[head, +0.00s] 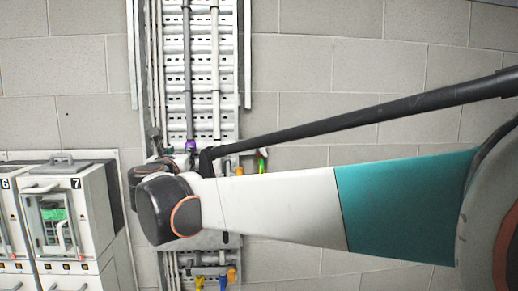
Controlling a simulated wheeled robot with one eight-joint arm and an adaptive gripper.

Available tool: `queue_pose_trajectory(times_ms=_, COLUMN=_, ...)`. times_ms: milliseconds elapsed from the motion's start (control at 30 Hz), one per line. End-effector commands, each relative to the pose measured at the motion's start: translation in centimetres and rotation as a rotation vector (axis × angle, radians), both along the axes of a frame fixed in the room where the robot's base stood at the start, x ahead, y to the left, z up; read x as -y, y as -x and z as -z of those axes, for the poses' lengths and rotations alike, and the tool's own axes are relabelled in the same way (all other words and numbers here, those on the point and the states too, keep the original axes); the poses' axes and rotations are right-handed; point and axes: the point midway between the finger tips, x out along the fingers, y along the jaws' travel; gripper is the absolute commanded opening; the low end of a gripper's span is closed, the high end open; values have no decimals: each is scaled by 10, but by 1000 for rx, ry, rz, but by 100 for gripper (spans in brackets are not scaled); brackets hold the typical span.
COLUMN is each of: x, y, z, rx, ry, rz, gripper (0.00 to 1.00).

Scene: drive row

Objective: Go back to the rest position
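My arm reaches in from the right edge across the picture, with a white and teal link and a black rod above it. It ends at a dark rounded joint with an orange ring, beside the drive cabinets. My gripper cannot be made out; it may be hidden behind that joint. Drive unit 7 (92,200) stands at the left, its front showing a small green-lit panel (53,215) and a handle. Drive unit 6 (10,225) is cut off by the left edge.
A metal cable tray (202,50) with grey conduits runs up the grey block wall (320,65) behind my arm. Coloured cable ends show around my arm, including a purple one (190,146) and a yellow one (199,282). The wall right of the tray is bare.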

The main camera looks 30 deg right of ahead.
Motion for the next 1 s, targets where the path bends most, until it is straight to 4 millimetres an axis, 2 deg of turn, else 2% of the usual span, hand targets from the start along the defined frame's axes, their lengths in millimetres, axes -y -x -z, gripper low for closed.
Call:
queue_pose_trajectory(times_ms=133, x=5, y=6, z=10, rx=2, ry=-36, rz=7, gripper=33)
queue_pose_trajectory(times_ms=267, x=20, y=22, z=42, rx=10, ry=-165, rz=33, gripper=33)
queue_pose_trajectory(times_ms=667, x=74, y=99, z=188, rx=74, ry=-783, rz=206, gripper=33)
queue_pose_trajectory(times_ms=800, x=87, y=132, z=249, rx=111, ry=-1025, rz=294, gripper=33)
queue_pose_trajectory(times_ms=1000, x=97, y=180, z=338, rx=170, ry=-1367, rz=439, gripper=33)
